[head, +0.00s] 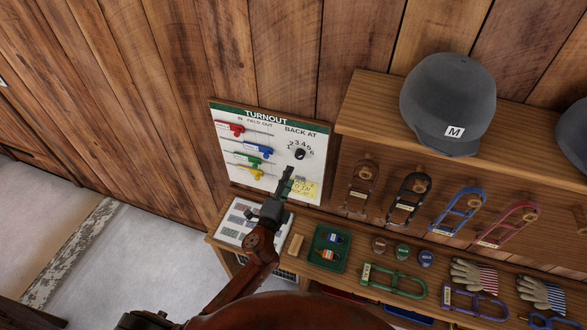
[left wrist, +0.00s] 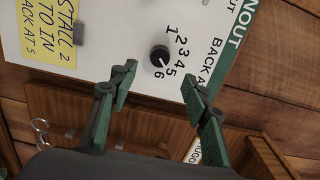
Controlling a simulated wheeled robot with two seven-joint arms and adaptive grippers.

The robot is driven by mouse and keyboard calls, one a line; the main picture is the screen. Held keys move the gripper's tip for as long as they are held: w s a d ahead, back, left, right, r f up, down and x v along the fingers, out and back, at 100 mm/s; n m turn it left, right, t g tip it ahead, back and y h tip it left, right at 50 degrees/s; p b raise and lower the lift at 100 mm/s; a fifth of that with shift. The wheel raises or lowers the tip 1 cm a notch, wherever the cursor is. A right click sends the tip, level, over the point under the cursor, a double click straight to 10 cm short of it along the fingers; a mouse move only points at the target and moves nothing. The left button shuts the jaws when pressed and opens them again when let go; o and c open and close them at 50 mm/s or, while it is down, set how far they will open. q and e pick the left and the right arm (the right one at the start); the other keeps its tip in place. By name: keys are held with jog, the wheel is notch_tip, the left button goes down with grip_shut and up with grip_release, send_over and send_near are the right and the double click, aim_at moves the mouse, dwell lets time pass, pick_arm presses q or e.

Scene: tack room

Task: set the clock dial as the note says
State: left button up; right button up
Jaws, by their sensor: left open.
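The white turnout board (head: 225,150) hangs on the wood wall. Its small black round dial (head: 300,154) sits under "BACK AT", with numbers 1 to 6 in an arc beside it. The dial shows larger in the left wrist view (left wrist: 159,56); I cannot tell surely which number its pale mark points at. The yellow note (head: 304,189) is low on the board; in the left wrist view (left wrist: 48,32) it reads "STALL 2 TO IN, BACK AT 5". My left gripper (head: 285,185) is open before the board, its fingertips (left wrist: 158,86) apart, short of the dial. My right gripper is not in view.
Red (head: 235,128), blue (head: 257,149), green (head: 252,160) and yellow (head: 253,172) sliders sit left of the dial. A shelf with grey helmets (head: 448,100) and hanging tack stands right. Below, a bench holds a green tray (head: 328,248), gloves (head: 470,275) and other items.

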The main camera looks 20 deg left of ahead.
pick_arm(q)
jog(key=shift+s, duration=1.2)
